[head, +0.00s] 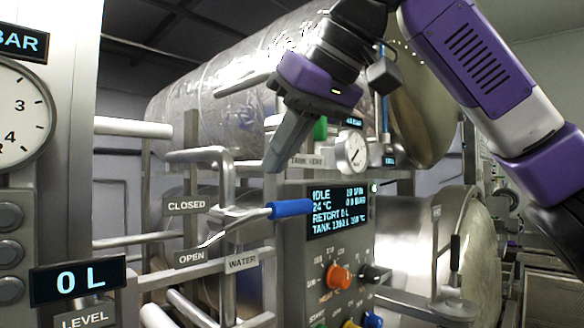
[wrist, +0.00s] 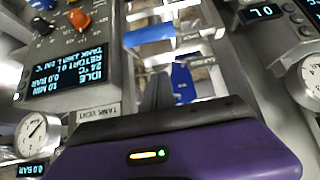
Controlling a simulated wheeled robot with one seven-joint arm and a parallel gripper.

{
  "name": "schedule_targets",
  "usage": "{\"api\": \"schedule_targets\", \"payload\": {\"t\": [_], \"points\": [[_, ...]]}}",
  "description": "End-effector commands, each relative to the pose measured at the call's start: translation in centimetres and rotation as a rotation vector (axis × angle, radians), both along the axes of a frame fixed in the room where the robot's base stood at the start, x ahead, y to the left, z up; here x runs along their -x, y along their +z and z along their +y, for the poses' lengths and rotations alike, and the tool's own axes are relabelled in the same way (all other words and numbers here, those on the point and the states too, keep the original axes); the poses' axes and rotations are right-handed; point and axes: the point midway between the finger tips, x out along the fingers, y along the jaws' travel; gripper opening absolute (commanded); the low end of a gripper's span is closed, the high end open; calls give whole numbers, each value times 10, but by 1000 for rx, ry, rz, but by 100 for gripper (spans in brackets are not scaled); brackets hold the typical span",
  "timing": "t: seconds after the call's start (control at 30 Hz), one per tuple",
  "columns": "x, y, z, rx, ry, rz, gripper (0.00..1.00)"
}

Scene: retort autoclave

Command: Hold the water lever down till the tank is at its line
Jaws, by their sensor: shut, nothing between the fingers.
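The water lever (head: 290,208) has a blue grip on a silver rod and sits left of the control panel. Its grip is close to level, with the "CLOSED" plate (head: 187,205) and the "OPEN" plate (head: 191,257) to its left and the "WATER" plate (head: 242,262) below. My gripper (head: 273,166) is shut and empty, its fingers pointing down above the lever, apart from the grip. In the wrist view my gripper (wrist: 156,88) has blue pieces close by; I cannot tell which is the grip. The level display (head: 78,281) reads 0 L.
The panel screen (head: 338,210) reads IDLE and RETORT 0 L; its tank figure is too blurred to read surely. A "TANK VENT" gauge (head: 352,152) stands right of my fingers. Silver pipes (head: 215,155) run left of the lever. Knobs (head: 338,277) sit lower on the panel.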

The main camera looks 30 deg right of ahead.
Motion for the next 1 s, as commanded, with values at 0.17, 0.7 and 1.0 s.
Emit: {"api": "schedule_targets", "payload": {"t": [0.17,0.7,1.0], "points": [[14,-17,-6,0,-1,0,0],[23,-31,-7,-1,-1,0,0],[23,-37,-15,-13,-2,-31,0]]}}
